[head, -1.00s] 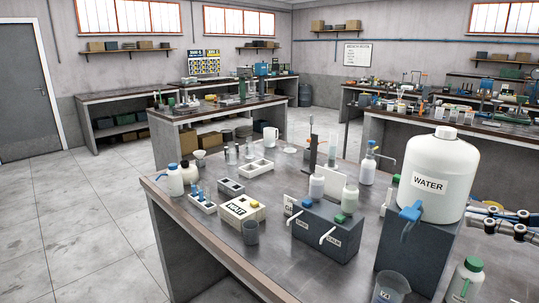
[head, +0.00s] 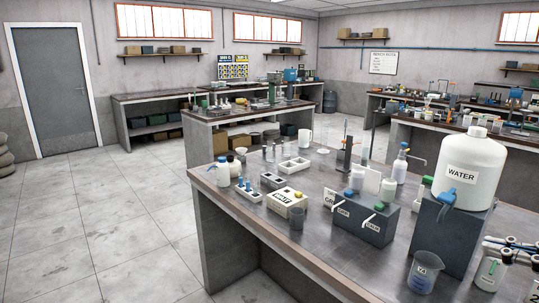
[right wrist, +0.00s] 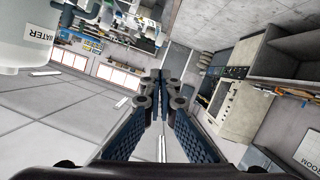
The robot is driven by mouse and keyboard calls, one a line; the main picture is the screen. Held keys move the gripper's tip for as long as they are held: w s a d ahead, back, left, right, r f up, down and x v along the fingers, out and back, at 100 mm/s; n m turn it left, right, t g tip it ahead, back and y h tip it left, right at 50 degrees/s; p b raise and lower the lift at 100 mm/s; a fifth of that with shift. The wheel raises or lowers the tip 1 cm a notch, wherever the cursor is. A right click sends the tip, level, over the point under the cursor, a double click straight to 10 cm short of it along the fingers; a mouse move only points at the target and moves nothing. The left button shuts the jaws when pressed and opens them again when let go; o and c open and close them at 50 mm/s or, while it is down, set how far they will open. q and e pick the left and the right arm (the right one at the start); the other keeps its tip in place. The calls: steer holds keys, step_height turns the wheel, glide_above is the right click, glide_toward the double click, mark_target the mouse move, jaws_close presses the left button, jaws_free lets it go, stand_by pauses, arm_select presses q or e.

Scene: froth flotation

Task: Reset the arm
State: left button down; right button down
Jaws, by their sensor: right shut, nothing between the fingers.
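My left gripper is in neither current view. The white WATER tank (head: 470,166) stands on a dark block left of and behind the right gripper in the head view; part of it also shows in the right wrist view (right wrist: 25,45).
A beaker (head: 424,272) stands at the bench front, left of the right gripper. A dark stand with two taps (head: 362,222) and a white box (head: 287,201) are farther left. The floor (head: 90,220) left of the bench is clear.

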steer(key=s+a+f+m+g+h, duration=0.1)
steer(key=a+f+m+g+h, duration=0.15)
steer(key=f, duration=1.25)
steer(key=s+a+f+m+g+h, duration=0.2)
steer(key=a+f+g, duration=0.1)
steer(key=f, duration=1.3)
steer(key=s+a+f+m+g+h, duration=0.3)
steer(key=s+a+f+m+h, duration=0.1)
steer(key=s+a+f, duration=0.9)
step_height(320, 180, down, 19)
steer(key=d+g, duration=0.1)
steer(key=s+d+f+g, duration=0.1)
steer(key=s+d+f, duration=0.2)
steer(key=s+f, duration=1.7)
step_height(320, 180, down, 2)
steer(key=shift+d+g, duration=0.2)
steer(key=shift+g, duration=0.15)
